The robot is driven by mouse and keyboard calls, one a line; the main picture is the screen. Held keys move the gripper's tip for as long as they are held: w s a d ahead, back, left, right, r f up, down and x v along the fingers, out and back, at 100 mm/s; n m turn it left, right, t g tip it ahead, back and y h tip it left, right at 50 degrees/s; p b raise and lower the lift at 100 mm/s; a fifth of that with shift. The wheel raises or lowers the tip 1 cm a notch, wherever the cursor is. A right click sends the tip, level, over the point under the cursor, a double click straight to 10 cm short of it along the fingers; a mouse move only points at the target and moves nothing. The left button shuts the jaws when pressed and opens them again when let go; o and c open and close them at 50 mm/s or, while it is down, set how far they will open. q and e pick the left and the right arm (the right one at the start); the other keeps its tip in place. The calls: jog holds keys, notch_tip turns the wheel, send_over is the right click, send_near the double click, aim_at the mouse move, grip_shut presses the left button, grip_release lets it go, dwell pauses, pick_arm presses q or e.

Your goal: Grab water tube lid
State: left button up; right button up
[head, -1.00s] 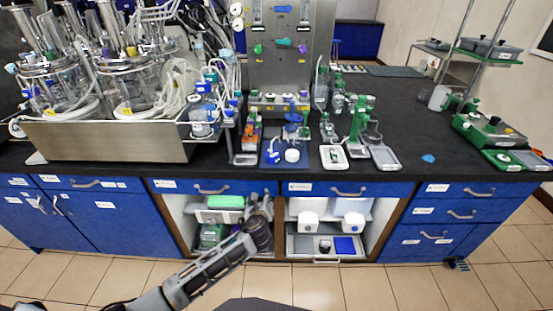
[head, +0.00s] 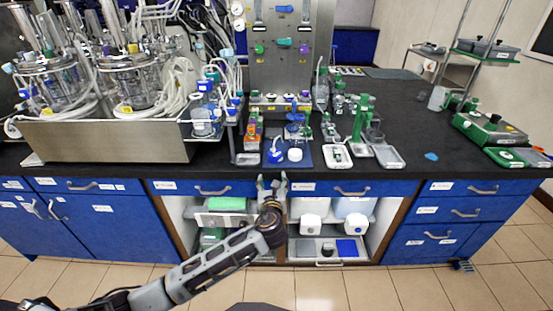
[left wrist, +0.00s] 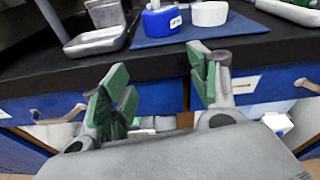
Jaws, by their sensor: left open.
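My left gripper (head: 272,182) is open and empty, in front of the bench's front edge and just below the top. In the left wrist view its green-padded fingers (left wrist: 158,78) are spread wide, with the bench edge beyond them. On a blue mat (left wrist: 228,29) past the edge stand a blue bottle-like item (left wrist: 161,20) and a low white round piece (left wrist: 209,13). In the head view these are the blue item (head: 277,152) and the white piece (head: 295,155). I cannot tell which piece is the water tube lid. My right gripper is not in view.
A grey tray (left wrist: 97,40) lies left of the mat. White and grey trays (head: 388,156) lie to its right. A metal tub (head: 105,140) with glass vessels stands at the left. Open shelves and blue drawers (head: 350,189) are below the bench top.

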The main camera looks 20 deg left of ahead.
pick_arm(q)
jog(key=m+t+b, duration=0.1)
jog(key=m, duration=0.1)
send_near(275, 156)
jog(key=s, duration=0.2)
jog(key=shift+w+d, duration=0.2)
jog(key=shift+d, duration=0.2)
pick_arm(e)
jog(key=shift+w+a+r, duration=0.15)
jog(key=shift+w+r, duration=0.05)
pick_arm(q)
jog(key=shift+w, duration=0.1)
jog(key=b+x, duration=0.1)
jog(key=x, duration=0.6)
jog(key=shift+r, duration=0.1)
jog(key=shift+w+a, duration=0.15)
jog(key=shift+w, duration=0.25)
jog(key=shift+w+a, duration=0.1)
jog(key=shift+w, duration=0.2)
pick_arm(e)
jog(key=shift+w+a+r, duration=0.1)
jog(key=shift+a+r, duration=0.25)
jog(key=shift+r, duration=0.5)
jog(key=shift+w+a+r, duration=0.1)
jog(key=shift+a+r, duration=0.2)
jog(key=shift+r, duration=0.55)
pick_arm(q)
jog(key=shift+w+b, duration=0.1)
jog(key=shift+b, duration=0.2)
